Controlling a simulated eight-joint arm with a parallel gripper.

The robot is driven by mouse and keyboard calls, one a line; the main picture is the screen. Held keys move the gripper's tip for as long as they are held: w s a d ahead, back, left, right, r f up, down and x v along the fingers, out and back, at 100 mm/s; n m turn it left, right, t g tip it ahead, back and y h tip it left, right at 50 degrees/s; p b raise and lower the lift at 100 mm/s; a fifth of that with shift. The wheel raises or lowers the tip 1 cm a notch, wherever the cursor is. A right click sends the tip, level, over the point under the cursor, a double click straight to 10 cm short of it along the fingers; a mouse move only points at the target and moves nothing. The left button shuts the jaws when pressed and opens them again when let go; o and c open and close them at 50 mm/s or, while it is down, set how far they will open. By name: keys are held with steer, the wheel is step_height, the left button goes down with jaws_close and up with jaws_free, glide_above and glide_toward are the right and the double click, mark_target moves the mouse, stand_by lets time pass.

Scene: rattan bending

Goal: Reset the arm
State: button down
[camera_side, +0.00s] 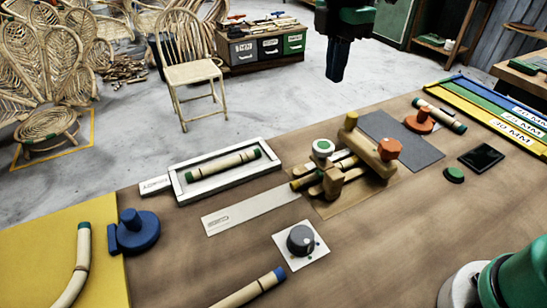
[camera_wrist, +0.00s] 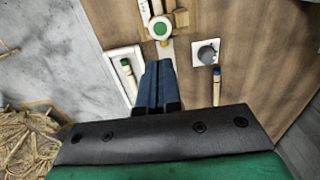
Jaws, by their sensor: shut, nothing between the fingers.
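My gripper (camera_side: 337,62) hangs at the top of the side view, high above the workbench (camera_side: 400,240) and toward its far side. Its dark fingers point down and are shut with nothing between them. In the wrist view the blue-grey fingers (camera_wrist: 158,82) lie side by side. The wooden bending jig (camera_side: 345,160), with a green-and-white knob and an orange knob, stands on the bench well below my gripper. Its green-and-white knob also shows past the fingertips in the wrist view (camera_wrist: 160,29).
A white tray (camera_side: 178,197) holds a green-tipped rattan piece (camera_side: 220,165). A grey dial (camera_side: 300,240), a blue clamp (camera_side: 134,231), a blue-tipped rattan piece (camera_side: 250,290) and a yellow board (camera_side: 30,260) lie on the bench. A rattan chair (camera_side: 190,72) stands behind. The air around my gripper is clear.

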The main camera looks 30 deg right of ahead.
steer(key=s+d+f+m+t, duration=0.6)
steer(key=s+f+m+t, duration=0.1)
steer(key=m, duration=1.1)
steer(key=shift+s+f, duration=0.4)
steer(key=shift+s, duration=0.25)
